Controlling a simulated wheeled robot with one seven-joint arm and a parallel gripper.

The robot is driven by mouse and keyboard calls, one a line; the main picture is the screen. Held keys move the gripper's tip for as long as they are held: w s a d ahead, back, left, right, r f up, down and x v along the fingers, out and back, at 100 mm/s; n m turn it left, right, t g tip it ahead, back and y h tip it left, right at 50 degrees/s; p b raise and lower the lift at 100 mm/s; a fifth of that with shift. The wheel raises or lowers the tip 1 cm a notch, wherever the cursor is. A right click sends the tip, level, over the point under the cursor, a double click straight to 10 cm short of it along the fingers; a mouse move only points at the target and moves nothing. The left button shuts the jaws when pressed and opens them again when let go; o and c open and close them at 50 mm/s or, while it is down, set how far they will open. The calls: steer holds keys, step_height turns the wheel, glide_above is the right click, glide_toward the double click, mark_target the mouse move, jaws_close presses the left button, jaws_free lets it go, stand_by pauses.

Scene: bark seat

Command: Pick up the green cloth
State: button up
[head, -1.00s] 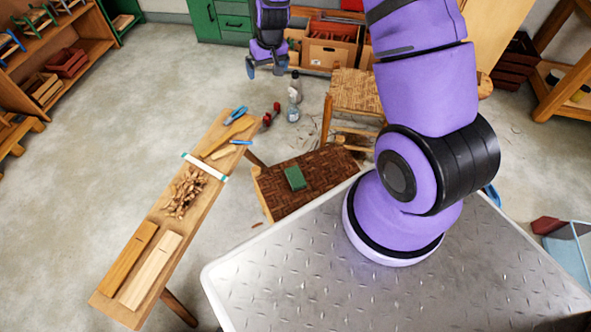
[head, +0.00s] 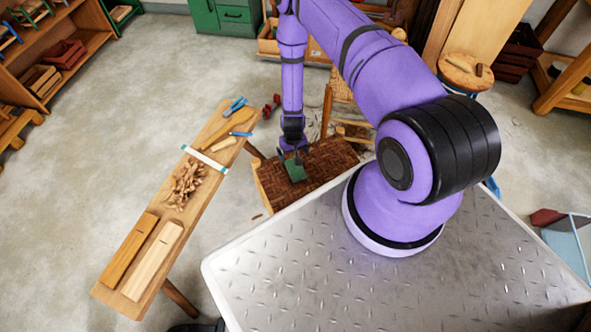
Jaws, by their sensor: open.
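The green cloth (head: 296,174) is a small folded-looking piece on the woven brown bark seat (head: 327,163), towards its left side. My gripper (head: 292,157) points down directly over the cloth, its fingers apart at the cloth's far edge. The fingers hide part of the cloth. I cannot tell whether the fingertips touch the cloth or the seat.
A long wooden bench (head: 150,225) with wood shavings (head: 187,184), boards and blue-handled tools stands left of the seat. A grey metal deck (head: 330,270) lies in front. A round wooden stool (head: 466,72) stands at the back right. Open floor lies further left.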

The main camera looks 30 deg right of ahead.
glide_above(295, 168)
steer(key=f, duration=0.5)
steer(key=shift+w+a+f, duration=0.1)
steer(key=shift+a+f, duration=0.15)
steer(key=shift+f, duration=0.1)
steer(key=shift+d+f, duration=0.2)
steer(key=shift+f, duration=1.15)
steer(key=shift+d+f, duration=0.15)
steer(key=shift+f, duration=1.15)
steer(key=c, duration=1)
steer(key=shift+r, duration=0.2)
steer(key=shift+r, duration=0.9)
steer(key=shift+w+a+r, duration=0.15)
steer(key=shift+a+r, duration=0.05)
steer(key=shift+r, duration=0.6)
steer(key=w+a, duration=0.2)
steer(key=w, duration=0.2)
steer(key=w+a+r, duration=0.1)
steer(key=w+a, duration=0.2)
steer(key=w, duration=0.2)
steer(key=w+a, duration=0.2)
steer(key=w, duration=0.2)
steer(key=shift+w+a+r, duration=0.15)
steer(key=shift+w+a, duration=0.05)
steer(key=shift+a, duration=0.05)
